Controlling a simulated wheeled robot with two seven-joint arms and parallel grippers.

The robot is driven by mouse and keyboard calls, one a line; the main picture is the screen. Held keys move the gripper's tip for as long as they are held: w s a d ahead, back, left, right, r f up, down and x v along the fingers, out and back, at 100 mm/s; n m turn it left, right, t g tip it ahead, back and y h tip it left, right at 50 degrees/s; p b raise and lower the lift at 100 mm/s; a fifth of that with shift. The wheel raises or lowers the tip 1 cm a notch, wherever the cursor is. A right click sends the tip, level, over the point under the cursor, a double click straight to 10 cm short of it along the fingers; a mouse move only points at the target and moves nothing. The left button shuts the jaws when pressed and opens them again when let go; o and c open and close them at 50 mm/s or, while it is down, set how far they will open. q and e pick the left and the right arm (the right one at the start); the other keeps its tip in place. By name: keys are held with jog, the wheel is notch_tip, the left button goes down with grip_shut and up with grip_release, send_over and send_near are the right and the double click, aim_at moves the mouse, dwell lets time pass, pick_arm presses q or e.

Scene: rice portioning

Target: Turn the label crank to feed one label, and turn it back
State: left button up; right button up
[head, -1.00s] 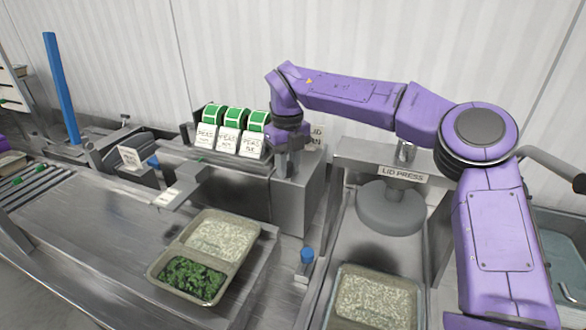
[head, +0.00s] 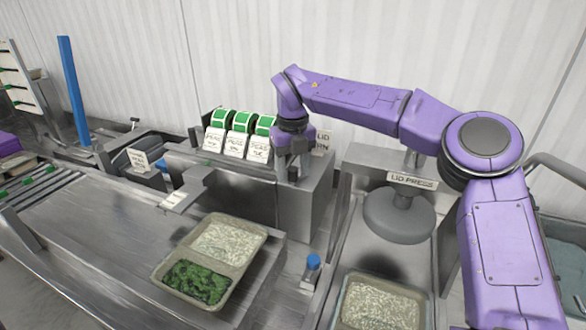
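The label machine is a grey metal housing (head: 310,205) with several green label rolls (head: 240,121) on top and white printed cards (head: 236,145) in front of them. My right gripper (head: 292,172) points down at the right end of the rolls, right at the housing. I cannot make out the label crank; the gripper may cover it. Whether the fingers are closed on anything is too small to tell. A label plate (head: 186,191) with a white label at its tip sticks out toward the front left. My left gripper is not in view.
A two-part tray (head: 241,268) of rice and greens sits on the metal bench, below the label plate. The lid press (head: 400,215) stands at right, behind a rice tray (head: 424,305). A blue-capped post (head: 313,262) stands between the trays.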

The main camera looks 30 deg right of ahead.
aim_at(293, 167)
jog(key=shift+f, duration=0.1)
notch_tip(293, 167, up, 10)
jog(key=shift+r, duration=0.25)
dwell(0.6)
